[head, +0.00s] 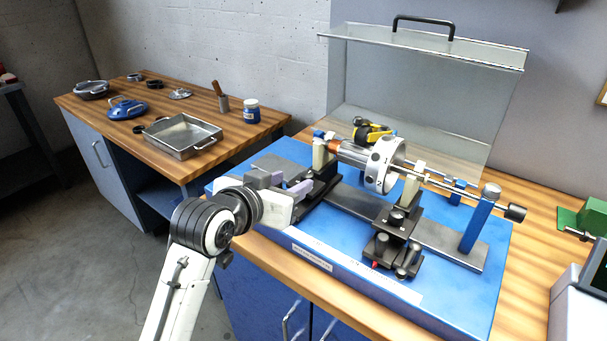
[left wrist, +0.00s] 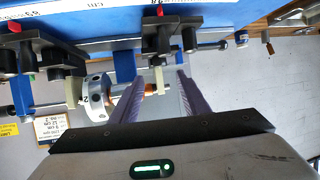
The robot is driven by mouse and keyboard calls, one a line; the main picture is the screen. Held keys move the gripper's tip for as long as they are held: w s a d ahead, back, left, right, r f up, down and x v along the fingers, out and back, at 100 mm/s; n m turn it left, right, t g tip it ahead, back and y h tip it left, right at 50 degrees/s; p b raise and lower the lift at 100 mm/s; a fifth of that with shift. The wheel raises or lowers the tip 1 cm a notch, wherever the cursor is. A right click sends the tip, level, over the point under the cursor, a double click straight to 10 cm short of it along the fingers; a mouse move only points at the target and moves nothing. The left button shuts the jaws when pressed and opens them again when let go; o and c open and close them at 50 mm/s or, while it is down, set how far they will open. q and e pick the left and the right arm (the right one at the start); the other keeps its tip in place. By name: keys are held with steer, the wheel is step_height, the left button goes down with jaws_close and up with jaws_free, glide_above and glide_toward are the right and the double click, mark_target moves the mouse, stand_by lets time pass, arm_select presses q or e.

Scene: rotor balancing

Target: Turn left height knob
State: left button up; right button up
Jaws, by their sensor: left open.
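The balancing machine stands on a blue base (head: 470,300) with a white rotor disc (head: 383,165) on its shaft. The left support (head: 322,160) is partly behind my left gripper (head: 285,190), so its height knob cannot be made out in the head view. In the left wrist view the left support's dark block (left wrist: 166,35) lies just beyond the open purple fingers of my left gripper (left wrist: 155,88). Nothing is held between them. The right support with its dark knobs (head: 397,215) is clear in the head view. My right gripper is not in view.
A raised clear cover (head: 420,90) stands behind the machine. A metal tray (head: 182,137) and a blue jar (head: 251,111) stand on the back-left bench. A green device (head: 592,217) is at the far right. The floor at lower left is clear.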

mark_target(306, 175)
arm_select(q)
steer(key=x, duration=0.7)
steer(key=shift+w+d+f, duration=0.1)
steer(key=shift+w+d, duration=0.05)
steer(key=shift+w, duration=0.15)
steer(key=c, duration=1.1)
steer(key=shift+o, duration=0.2)
